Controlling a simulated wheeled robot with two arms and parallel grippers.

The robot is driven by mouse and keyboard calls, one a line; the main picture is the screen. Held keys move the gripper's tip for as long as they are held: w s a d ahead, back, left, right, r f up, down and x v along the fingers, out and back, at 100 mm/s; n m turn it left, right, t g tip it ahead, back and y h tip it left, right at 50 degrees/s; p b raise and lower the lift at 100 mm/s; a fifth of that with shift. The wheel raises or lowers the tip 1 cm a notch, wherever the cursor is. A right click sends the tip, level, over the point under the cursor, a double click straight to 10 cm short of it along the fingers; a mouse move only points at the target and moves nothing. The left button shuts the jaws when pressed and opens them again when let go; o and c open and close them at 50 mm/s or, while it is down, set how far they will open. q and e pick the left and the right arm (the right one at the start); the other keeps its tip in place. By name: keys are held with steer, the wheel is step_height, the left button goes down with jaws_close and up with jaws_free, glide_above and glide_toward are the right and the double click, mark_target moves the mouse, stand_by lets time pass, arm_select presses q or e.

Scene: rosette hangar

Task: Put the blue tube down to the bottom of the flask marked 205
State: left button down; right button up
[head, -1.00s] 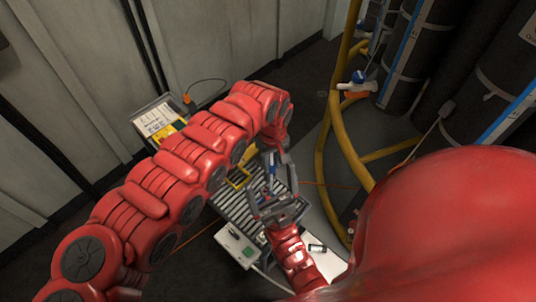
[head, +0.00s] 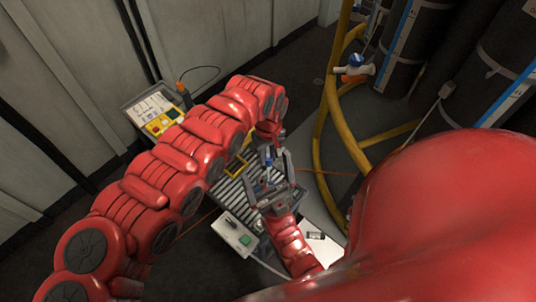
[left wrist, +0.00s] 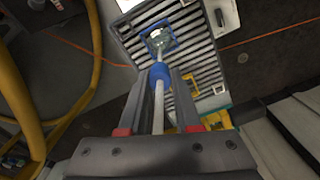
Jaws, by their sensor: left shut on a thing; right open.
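In the left wrist view, my left gripper (left wrist: 157,128) is shut on the blue tube (left wrist: 159,73), a pale stem with a blue collar. The tube points away from the gripper toward a glass flask (left wrist: 157,37) in a blue square frame on the slatted bench. The collar shows just in front of the flask; I cannot tell whether the tip is inside its neck. No 205 mark is legible. In the head view, my left gripper (head: 268,150) is above the bench, partly hidden by its arm. My right gripper (head: 273,178) is open below it, close by.
The slatted bench (head: 229,190) has a white box with a green button (head: 237,237) beside it. A yellow-and-white case (head: 157,112) stands behind left. Yellow hoses (head: 331,120) and dark cylinders (head: 412,45) stand to the right.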

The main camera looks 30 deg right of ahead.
mark_target(268, 173)
stand_by(0.4)
arm_select(q)
steer(key=shift+f+b, duration=0.75)
steer(key=shift+f, duration=0.4)
steer(key=shift+f+b, duration=1.25)
steer(key=shift+f, duration=0.55)
steer(key=shift+f+b, duration=1.45)
steer(key=shift+f, duration=0.9)
jaws_free()
